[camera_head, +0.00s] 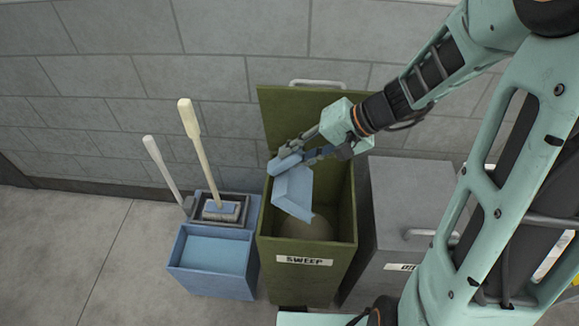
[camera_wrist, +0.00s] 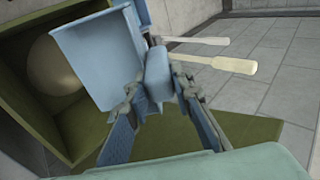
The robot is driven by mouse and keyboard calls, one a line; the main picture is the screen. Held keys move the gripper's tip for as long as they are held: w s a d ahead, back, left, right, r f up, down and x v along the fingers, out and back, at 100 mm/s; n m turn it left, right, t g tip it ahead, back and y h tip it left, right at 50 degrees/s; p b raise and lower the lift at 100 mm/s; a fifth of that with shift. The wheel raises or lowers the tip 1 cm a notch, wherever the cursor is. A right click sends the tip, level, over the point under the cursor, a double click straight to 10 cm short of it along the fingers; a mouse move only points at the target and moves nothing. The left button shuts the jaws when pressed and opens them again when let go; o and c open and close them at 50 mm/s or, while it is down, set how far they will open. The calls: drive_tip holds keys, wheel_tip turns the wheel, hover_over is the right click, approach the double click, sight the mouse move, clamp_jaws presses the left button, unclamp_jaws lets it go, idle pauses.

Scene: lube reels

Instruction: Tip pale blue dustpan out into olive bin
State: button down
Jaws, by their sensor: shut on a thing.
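The pale blue dustpan (camera_head: 293,192) is tilted steeply, its pan hanging down over the open mouth of the olive bin (camera_head: 306,254). My gripper (camera_head: 300,155) is shut on the dustpan's handle, just above the bin opening. In the wrist view the dustpan (camera_wrist: 95,50) and its handle (camera_wrist: 158,75) show between my fingers (camera_wrist: 155,95). The bin is labelled SWEEP and its lid (camera_head: 280,115) stands open against the wall. A pale rounded heap (camera_head: 310,228) lies inside the bin; it also shows in the wrist view (camera_wrist: 52,68). I see nothing on the dustpan's visible face.
A blue container (camera_head: 212,283) stands left of the bin, with a tray holding a brush and long pale handles (camera_head: 190,125) behind it. A grey lidded bin (camera_head: 405,205) stands close on the right. A block wall is behind; floor at left is clear.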

drive_tip(key=shift+a+r+h+p, duration=0.1)
drive_tip(key=shift+r+h+p, duration=1.1)
drive_tip(key=shift+p, duration=1.25)
wheel_tip(320, 180, up, 4)
drive_tip(key=h+p, duration=0.3)
drive_tip(key=p, duration=0.9)
drive_tip(key=shift+f+n+h, duration=0.15)
drive_tip(key=shift+n+h, duration=0.15)
drive_tip(key=shift+f+h, duration=0.15)
drive_tip(key=shift+h, duration=0.15)
drive_tip(key=shift+r+h+b, duration=0.3)
drive_tip(key=shift+r+h, duration=0.75)
drive_tip(key=shift+h, duration=0.05)
drive_tip(key=shift+s, duration=0.1)
